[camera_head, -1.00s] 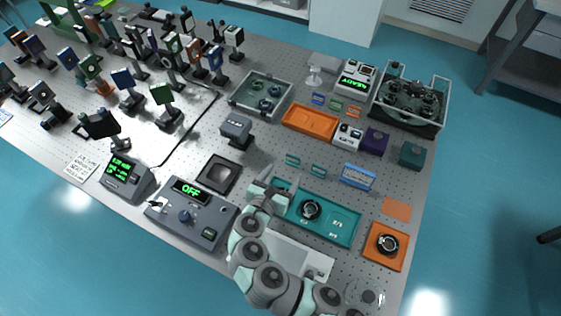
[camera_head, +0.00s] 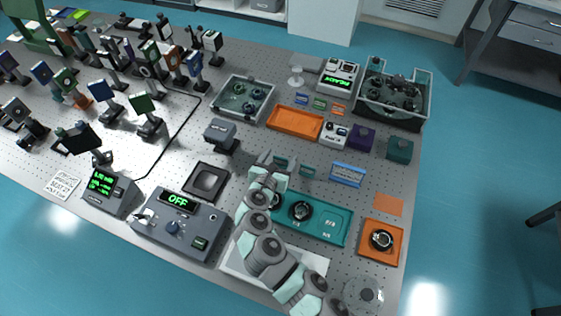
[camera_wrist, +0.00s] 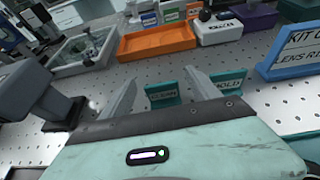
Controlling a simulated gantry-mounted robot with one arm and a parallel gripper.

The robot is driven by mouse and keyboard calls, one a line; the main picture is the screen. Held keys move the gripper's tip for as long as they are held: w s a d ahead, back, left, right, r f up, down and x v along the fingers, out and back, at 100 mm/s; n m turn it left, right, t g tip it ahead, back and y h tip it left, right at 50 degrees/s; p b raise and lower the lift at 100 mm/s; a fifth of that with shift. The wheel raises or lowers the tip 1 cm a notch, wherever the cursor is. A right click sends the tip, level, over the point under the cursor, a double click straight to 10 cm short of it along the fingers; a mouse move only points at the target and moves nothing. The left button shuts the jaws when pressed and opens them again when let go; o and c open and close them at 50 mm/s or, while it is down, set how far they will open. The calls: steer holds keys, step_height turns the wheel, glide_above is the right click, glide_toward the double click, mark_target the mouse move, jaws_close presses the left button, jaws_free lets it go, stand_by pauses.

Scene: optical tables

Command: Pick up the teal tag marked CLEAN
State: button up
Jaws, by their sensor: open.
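The teal tag that appears to read CLEAN (camera_wrist: 162,94) stands upright ahead of my gripper. In the wrist view it shows between the two spread fingers, with its lower part near my gripper's body edge. It also shows in the head view (camera_head: 281,162), right by the fingers. My gripper (camera_wrist: 163,85) is open, with nothing gripped; in the head view it is at the near side of the tag (camera_head: 278,160). A second teal tag reading HOLD (camera_wrist: 229,81) stands to the right, just beyond the right finger; it shows in the head view too (camera_head: 307,171).
A teal tray (camera_head: 328,226) lies to the right of my arm. A blue kit sign (camera_head: 348,174) stands right of the tags. An orange tray (camera_head: 295,122) lies behind them. A dark grey device (camera_head: 221,134) stands to the left.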

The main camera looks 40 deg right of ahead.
steer(key=shift+w+d+f, duration=0.15)
steer(key=shift+d+f, duration=0.1)
steer(key=shift+d, duration=0.1)
steer(key=shift+c, duration=0.3)
steer(key=c, duration=1.3)
